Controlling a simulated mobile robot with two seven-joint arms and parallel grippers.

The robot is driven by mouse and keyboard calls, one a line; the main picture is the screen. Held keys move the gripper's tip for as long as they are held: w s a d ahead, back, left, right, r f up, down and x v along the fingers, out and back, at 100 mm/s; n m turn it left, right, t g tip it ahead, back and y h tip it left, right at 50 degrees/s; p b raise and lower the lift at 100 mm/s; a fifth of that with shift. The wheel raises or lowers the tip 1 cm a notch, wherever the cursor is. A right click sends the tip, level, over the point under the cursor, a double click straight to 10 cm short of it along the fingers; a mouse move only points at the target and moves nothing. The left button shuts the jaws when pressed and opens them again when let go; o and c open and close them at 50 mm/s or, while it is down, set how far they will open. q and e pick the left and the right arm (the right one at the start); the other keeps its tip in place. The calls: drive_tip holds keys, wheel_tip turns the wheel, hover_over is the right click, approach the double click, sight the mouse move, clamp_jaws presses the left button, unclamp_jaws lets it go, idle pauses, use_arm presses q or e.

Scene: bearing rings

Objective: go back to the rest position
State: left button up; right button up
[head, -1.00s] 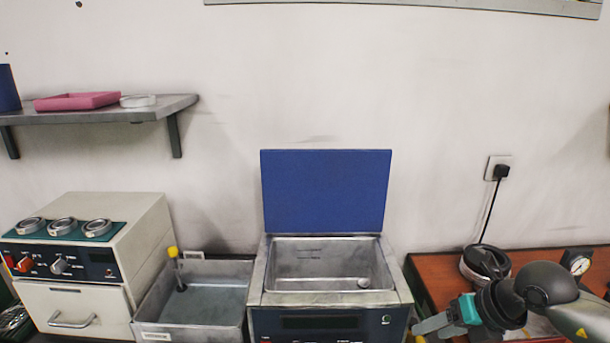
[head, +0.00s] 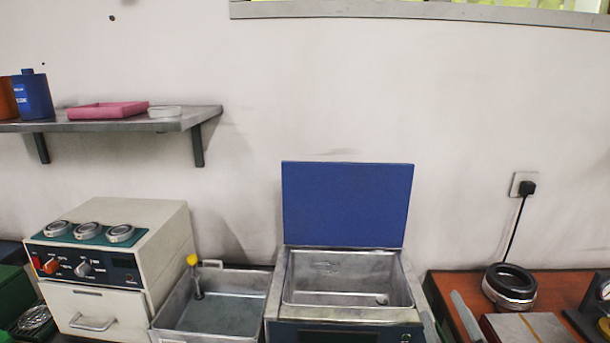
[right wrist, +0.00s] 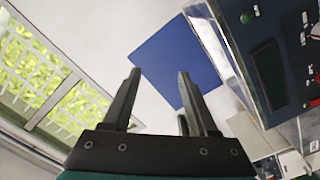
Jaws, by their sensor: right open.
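My right gripper shows in the right wrist view (right wrist: 158,75) with its two dark fingers apart and nothing between them. In the head view only a grey finger, apparently of this gripper (head: 466,316), shows at the bottom edge, in front of the orange-brown table; the rest is out of the picture. A dark-topped bearing ring (head: 509,287) stands on that table, apart from the finger. My left gripper is not in view.
A bath with a raised blue lid (head: 347,205) stands open left of the table. Beside it are a metal tray (head: 225,313) and a cream cabinet (head: 165,235) with several rings on top. A grey plate (head: 530,328) and a dial gauge (head: 603,290) are at right.

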drive_tip(key=s+a+f+m+g, duration=0.1)
drive_tip(key=s+f+m+g, duration=0.5)
drive_tip(key=s+f+g, duration=0.7)
drive_tip(key=s+a+f+g+y, duration=0.2)
drive_tip(key=s+a+f, duration=0.35)
drive_tip(key=s, duration=0.35)
wheel_tip(320, 180, down, 25)
drive_tip(key=s+d+b, duration=0.1)
drive_tip(key=s+b, duration=0.1)
drive_tip(key=s+d+f+g+b, duration=0.2)
drive_tip(key=s+f, duration=1.3)
drive_tip(key=shift+d+f, duration=0.35)
